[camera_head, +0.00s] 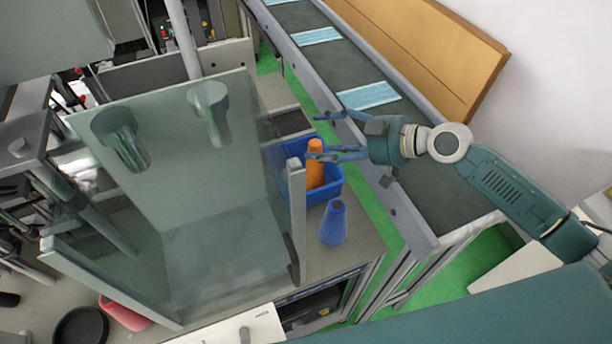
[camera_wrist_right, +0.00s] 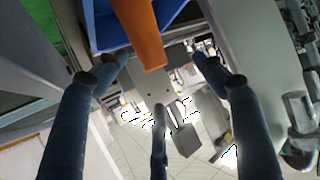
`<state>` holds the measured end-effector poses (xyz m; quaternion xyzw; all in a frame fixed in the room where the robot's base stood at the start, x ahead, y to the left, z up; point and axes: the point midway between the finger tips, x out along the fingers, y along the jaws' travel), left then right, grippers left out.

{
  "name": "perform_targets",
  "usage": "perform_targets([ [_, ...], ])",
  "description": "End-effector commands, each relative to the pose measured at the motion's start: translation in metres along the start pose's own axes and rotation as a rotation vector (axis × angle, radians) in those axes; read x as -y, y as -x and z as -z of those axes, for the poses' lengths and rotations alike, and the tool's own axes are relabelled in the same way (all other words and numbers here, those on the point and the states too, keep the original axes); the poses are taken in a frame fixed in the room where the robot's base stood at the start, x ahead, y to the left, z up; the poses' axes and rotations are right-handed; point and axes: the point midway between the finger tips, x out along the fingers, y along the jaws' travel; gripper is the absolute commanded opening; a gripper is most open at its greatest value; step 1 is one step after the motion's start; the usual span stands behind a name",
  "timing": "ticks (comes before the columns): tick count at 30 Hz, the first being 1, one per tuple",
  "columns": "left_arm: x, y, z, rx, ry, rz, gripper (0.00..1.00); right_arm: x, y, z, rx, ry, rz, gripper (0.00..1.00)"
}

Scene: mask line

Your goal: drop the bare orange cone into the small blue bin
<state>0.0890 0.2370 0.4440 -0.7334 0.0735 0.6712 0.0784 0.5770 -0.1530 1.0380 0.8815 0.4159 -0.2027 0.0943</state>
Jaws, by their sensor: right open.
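The orange cone (camera_head: 315,168) stands roughly upright in the small blue bin (camera_head: 331,191), its narrow top above the rim. The cone also shows at the top of the right wrist view (camera_wrist_right: 140,32), with part of the bin (camera_wrist_right: 102,32) behind it. My right gripper (camera_head: 326,135) is open and empty, with its fingers spread above and beside the cone's top. In the wrist view the cone's narrow end reaches between the fingers, and I cannot tell whether they touch it. My left gripper is not in view.
A blue cone (camera_head: 334,224) stands on the grey table just in front of the bin. A clear panelled guard (camera_head: 200,150) is close on the left. A conveyor (camera_head: 420,165) with several blue masks runs on the right, under my right arm.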

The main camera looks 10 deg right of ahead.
Motion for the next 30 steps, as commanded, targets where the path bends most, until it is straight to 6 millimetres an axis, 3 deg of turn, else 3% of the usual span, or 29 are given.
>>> perform_targets([
  [6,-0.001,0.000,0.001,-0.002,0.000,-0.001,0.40,0.000,0.051,-0.003,0.008,-0.001,-0.001,0.70],
  [12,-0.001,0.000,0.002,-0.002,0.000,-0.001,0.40,0.000,0.080,-0.002,0.004,-0.002,0.000,0.70],
  [18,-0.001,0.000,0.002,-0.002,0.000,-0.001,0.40,0.000,0.090,0.000,0.001,-0.002,0.000,0.70],
  [30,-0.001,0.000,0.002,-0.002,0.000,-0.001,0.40,0.000,0.090,0.000,0.000,0.000,0.000,0.70],
])
